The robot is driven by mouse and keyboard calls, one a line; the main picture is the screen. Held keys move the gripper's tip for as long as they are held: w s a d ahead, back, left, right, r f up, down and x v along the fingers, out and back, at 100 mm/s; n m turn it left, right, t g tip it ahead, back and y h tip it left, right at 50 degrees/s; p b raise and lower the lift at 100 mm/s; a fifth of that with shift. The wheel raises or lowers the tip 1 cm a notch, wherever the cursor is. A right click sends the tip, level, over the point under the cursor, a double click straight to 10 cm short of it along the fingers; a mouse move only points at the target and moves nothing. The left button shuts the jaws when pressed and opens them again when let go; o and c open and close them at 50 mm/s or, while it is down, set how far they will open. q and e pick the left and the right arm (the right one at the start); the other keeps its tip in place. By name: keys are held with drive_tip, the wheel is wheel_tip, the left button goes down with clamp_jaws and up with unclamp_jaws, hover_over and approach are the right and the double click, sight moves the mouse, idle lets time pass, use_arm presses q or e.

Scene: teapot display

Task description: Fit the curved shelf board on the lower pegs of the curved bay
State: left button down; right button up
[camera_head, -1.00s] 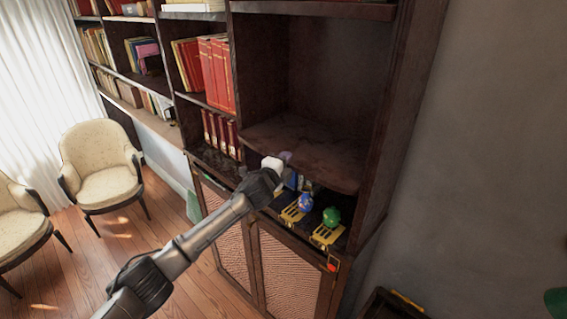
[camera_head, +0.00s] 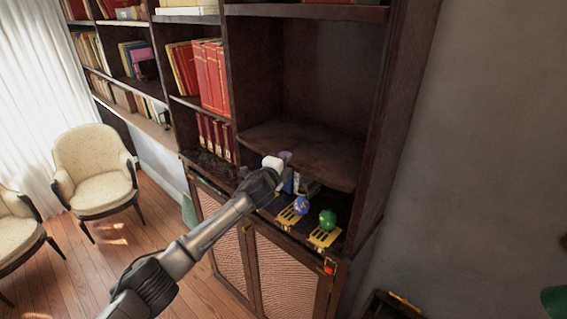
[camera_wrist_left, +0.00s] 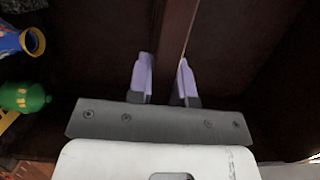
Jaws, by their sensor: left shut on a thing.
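The curved shelf board (camera_head: 310,152), dark brown with a rounded front edge, lies across the lower part of the tall dark bay (camera_head: 330,80) at the right of the bookcase. My left gripper (camera_head: 284,157) is at the board's front left edge. In the left wrist view its two pale lilac fingers (camera_wrist_left: 164,82) stand either side of the brown board (camera_wrist_left: 171,40), shut on its edge. The pegs are hidden, so I cannot tell whether the board rests on them. My right gripper is not in view.
Below the board, a blue teapot (camera_head: 301,205) and a green teapot (camera_head: 327,219) stand on yellow stands on the cabinet ledge. Red books (camera_head: 212,78) fill the bay to the left. Cream chairs (camera_head: 95,165) stand on open floor at left.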

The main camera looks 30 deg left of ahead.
use_arm(q)
drive_tip(key=shift+w+r, duration=0.15)
drive_tip(key=shift+r, duration=0.1)
drive_tip(key=c, duration=1)
unclamp_jaws()
drive_tip(key=shift+o, duration=0.2)
drive_tip(key=shift+f, duration=0.35)
drive_tip(key=s+b, duration=0.4)
drive_tip(key=s, duration=0.9)
drive_tip(key=shift+s+d+r, duration=0.25)
drive_tip(key=shift+s+d, duration=0.1)
